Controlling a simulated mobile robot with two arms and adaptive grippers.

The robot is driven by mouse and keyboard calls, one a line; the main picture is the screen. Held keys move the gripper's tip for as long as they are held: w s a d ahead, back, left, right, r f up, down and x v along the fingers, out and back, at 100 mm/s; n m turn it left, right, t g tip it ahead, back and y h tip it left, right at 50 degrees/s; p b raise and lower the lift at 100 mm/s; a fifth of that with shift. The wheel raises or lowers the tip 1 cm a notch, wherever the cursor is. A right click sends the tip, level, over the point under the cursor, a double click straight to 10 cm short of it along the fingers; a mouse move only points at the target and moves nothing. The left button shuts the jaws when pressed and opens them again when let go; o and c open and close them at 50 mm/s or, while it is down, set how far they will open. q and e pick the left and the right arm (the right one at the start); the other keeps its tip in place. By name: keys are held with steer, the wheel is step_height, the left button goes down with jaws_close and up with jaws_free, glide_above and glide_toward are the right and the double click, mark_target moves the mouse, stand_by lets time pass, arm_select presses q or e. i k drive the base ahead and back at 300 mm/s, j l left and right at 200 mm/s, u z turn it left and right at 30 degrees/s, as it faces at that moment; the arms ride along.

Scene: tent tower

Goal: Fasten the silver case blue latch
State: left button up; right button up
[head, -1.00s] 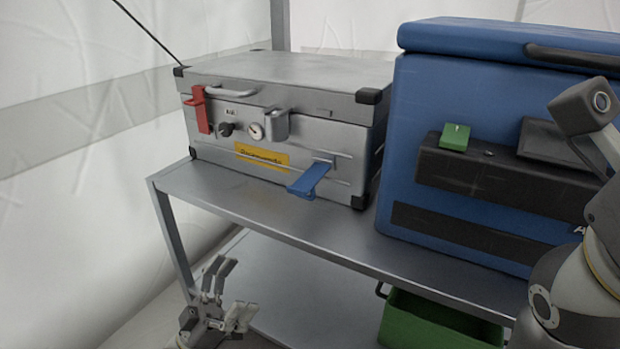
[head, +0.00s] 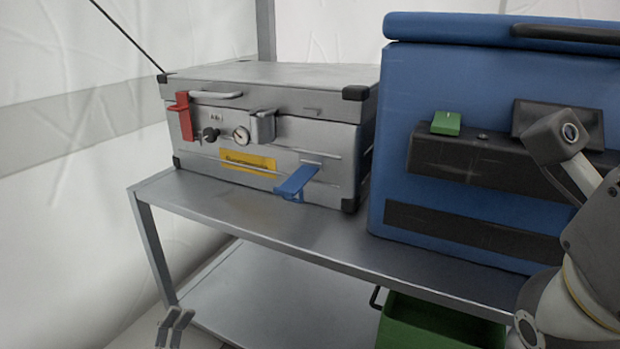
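The silver case (head: 285,88) stands on the left of the metal table. Its blue latch (head: 296,180) is at the lower right of the front face and juts outward and down, swung away from the case. A red latch (head: 184,116) lies upright against the front at the left. My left gripper (head: 175,326) shows only by its fingertips at the bottom edge, below and left of the case and apart from it. Its two fingers stand apart with nothing visible between them. My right arm is at the right edge; its gripper is not in view.
A large blue cooler box (head: 400,130) stands right of the case on the same metal table (head: 330,236). A green crate (head: 425,325) sits on the lower shelf. The table strip before the case is clear. White tent walls (head: 70,70) close the left and back.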

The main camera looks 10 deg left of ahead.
mark_target(293, 185)
steer(key=k+j, duration=0.2)
steer(key=j, duration=0.2)
steer(key=k+j, duration=0.2)
steer(key=j, duration=0.2)
steer(key=k+j, duration=0.2)
steer(key=j, duration=0.2)
